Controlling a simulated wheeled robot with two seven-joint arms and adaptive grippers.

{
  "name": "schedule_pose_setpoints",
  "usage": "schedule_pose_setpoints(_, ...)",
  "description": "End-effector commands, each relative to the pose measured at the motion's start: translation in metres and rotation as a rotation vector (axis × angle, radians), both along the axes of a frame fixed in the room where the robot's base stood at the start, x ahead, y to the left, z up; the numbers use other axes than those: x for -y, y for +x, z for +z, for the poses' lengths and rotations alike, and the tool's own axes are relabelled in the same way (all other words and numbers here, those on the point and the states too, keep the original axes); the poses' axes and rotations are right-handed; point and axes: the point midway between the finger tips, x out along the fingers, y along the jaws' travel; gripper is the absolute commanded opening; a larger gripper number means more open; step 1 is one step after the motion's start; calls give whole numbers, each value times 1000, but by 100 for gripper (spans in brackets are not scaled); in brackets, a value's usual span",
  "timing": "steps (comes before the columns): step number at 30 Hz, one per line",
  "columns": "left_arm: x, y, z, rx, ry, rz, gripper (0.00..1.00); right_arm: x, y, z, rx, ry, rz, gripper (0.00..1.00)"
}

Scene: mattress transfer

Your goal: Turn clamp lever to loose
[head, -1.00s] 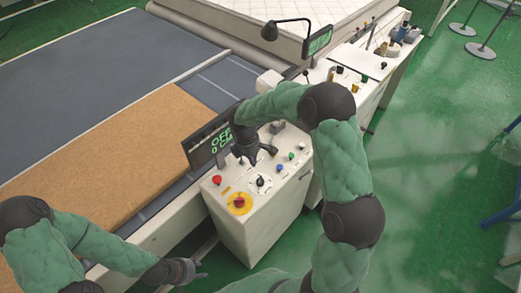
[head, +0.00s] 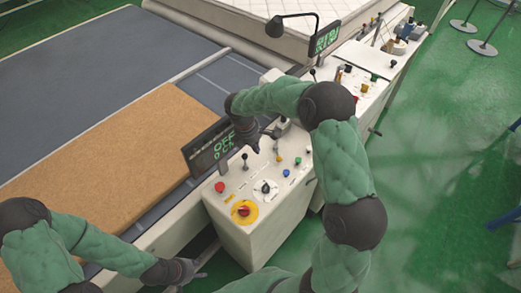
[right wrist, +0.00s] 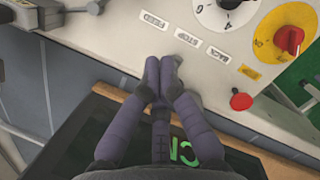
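My right gripper (head: 262,142) is over the far part of the white control console (head: 255,235) in the head view. In the right wrist view its purple fingers (right wrist: 162,66) are together at the tips, with nothing visible between them. A grey clamp-like part (head: 281,124) stands at the console's far end, just beyond the gripper; a grey bracket with a dark bar (right wrist: 38,14) shows at the upper left of the right wrist view. I cannot read any tight or loose marking. My left gripper (head: 188,271) is low at the bottom, apart from the console; its fingers are too small to judge.
A brown mattress sheet (head: 110,155) lies left.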

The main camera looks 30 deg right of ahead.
Motion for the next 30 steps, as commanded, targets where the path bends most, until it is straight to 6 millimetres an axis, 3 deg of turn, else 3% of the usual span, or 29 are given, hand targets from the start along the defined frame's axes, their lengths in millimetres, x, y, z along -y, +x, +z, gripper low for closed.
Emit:
schedule_pose_setpoints(14, 0, 0, -5, 0, 0, 0, 40, 20, -5, -86, -3, 1, -1, 0)
schedule_pose_setpoints(21, 0, 0, -2, 0, 0, 0, 40, 50, -10, -87, 0, 0, -1, 0)
schedule_pose_setpoints(30, 0, 0, -2, 0, 0, 0, 40, 57, -11, -88, 1, 0, 0, 0)
